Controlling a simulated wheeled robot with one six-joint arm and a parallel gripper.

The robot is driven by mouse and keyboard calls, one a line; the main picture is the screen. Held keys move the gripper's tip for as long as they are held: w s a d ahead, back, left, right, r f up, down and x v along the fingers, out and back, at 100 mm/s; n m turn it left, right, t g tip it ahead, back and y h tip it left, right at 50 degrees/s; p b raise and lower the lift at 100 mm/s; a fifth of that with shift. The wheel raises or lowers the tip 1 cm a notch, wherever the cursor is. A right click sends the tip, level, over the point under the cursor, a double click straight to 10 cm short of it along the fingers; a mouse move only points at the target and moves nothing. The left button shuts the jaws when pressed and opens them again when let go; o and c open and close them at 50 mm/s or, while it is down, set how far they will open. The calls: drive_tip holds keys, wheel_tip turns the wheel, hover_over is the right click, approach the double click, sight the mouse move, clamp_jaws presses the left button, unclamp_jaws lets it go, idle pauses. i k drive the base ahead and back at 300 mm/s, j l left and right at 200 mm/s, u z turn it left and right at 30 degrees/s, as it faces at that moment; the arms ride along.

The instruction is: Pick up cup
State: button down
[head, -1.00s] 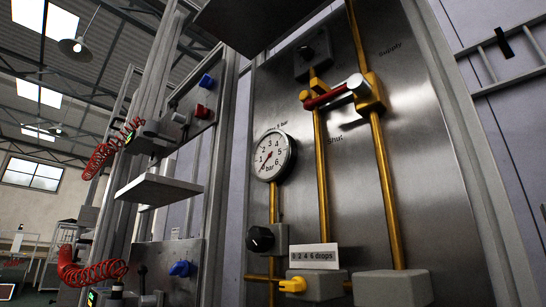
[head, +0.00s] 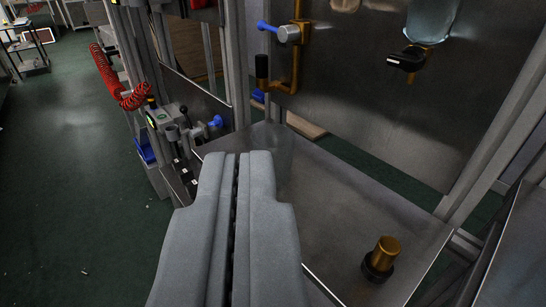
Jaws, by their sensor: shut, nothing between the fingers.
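My gripper (head: 238,158) shows as two long grey fingers in the lower middle of the head view. They are shut side by side with a thin dark seam and hold nothing. A brass cylinder with a black ring at its foot (head: 385,252) stands upright on the metal shelf (head: 320,190), right of my gripper and apart from it. It may be the cup, but I cannot tell for sure. A bluish clear bowl (head: 432,20) is partly cut off at the top right, on the panel above a black-handled brass valve (head: 408,60).
A steel panel (head: 370,110) rises behind the shelf, with brass piping and a blue-handled valve (head: 288,33) on it. Metal posts flank the shelf. A red coiled hose (head: 118,85) and small blue-handled fittings are at left. The green floor (head: 70,190) is open. Most of the shelf is bare.

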sight(279, 139)
drive_tip(key=i+j+z, duration=0.1)
drive_tip(key=j+z, duration=0.25)
drive_tip(key=j, duration=0.55)
drive_tip(key=j+z, duration=0.3)
drive_tip(key=j, duration=0.6)
